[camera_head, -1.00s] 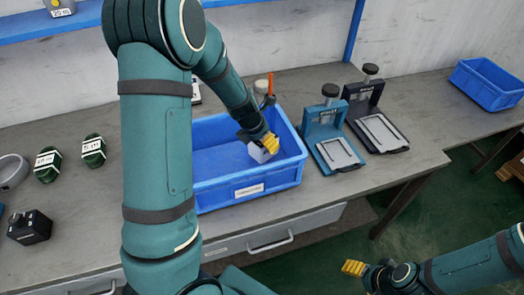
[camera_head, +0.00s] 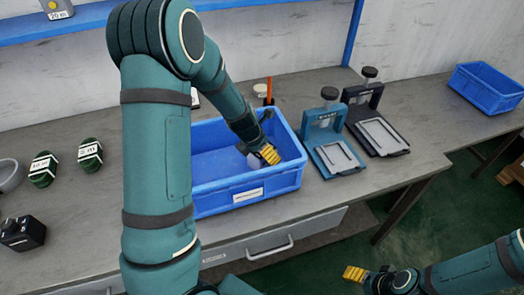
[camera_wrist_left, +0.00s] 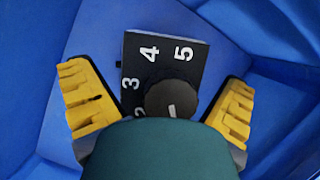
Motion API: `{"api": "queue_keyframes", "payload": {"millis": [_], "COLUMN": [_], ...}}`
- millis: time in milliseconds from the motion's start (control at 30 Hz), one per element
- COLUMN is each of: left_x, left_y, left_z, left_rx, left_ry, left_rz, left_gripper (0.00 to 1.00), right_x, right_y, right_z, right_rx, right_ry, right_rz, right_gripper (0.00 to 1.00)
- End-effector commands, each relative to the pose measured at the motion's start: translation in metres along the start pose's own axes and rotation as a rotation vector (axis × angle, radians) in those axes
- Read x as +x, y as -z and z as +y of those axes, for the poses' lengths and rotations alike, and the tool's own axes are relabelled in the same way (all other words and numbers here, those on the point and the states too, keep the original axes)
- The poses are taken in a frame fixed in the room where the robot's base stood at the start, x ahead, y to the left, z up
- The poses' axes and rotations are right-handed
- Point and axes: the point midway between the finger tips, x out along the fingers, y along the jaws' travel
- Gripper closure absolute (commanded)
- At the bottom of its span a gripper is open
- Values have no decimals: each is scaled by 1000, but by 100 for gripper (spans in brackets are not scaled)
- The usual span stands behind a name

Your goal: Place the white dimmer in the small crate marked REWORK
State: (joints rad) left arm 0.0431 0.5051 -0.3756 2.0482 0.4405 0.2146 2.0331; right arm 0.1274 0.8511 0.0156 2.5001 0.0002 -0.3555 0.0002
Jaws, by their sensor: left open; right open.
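The dimmer (camera_head: 256,161) is a pale shape inside the large blue crate (camera_head: 249,193), mostly hidden behind my left gripper (camera_head: 268,154) in the head view. In the left wrist view, its black dial face (camera_wrist_left: 190,65) shows the numbers 2 to 5 and a dark round knob (camera_wrist_left: 172,98). The open yellow fingers of my left gripper (camera_wrist_left: 160,95) stand on either side of the dial, with gaps visible. My right gripper (camera_head: 357,275) is empty, low at the front right, away from the bench. I cannot read REWORK on any crate.
A smaller blue crate (camera_head: 487,87) stands at the far right of the bench. Two clamp fixtures, one blue (camera_head: 332,150) and one black (camera_head: 377,126), stand right of the large crate. A black knobbed box (camera_head: 22,233) and green wrapped coils (camera_head: 90,156) are at left.

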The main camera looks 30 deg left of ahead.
Motion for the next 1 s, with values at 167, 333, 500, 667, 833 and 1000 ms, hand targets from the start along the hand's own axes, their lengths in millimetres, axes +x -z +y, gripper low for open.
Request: {"api": "queue_keyframes", "payload": {"millis": [167,333,500,667,833,1000], "left_x": [-19,-55,-89,-111,-121,-121], "left_y": [-2,-3,-3,-2,-1,0], "left_z": [0,0,0,0,0,0], "left_rx": [1,1,1,2,0,0], "left_ry": [-1,-2,-1,0,0,0], "left_rz": [-2,-3,-3,-1,-1,0], "left_gripper": [0,0,0,0,0,0], "right_x": [-9,-25,-42,-52,-56,-55], "right_y": [0,-2,-3,-1,2,2], "right_z": [-3,-9,-16,-19,-21,-20], "right_rx": [1,2,3,5,7,7], "right_ry": [0,1,1,0,0,-1], "right_rz": [-3,-11,-19,-14,-9,-7], "right_gripper": [34,34,34,34,34,34]}}
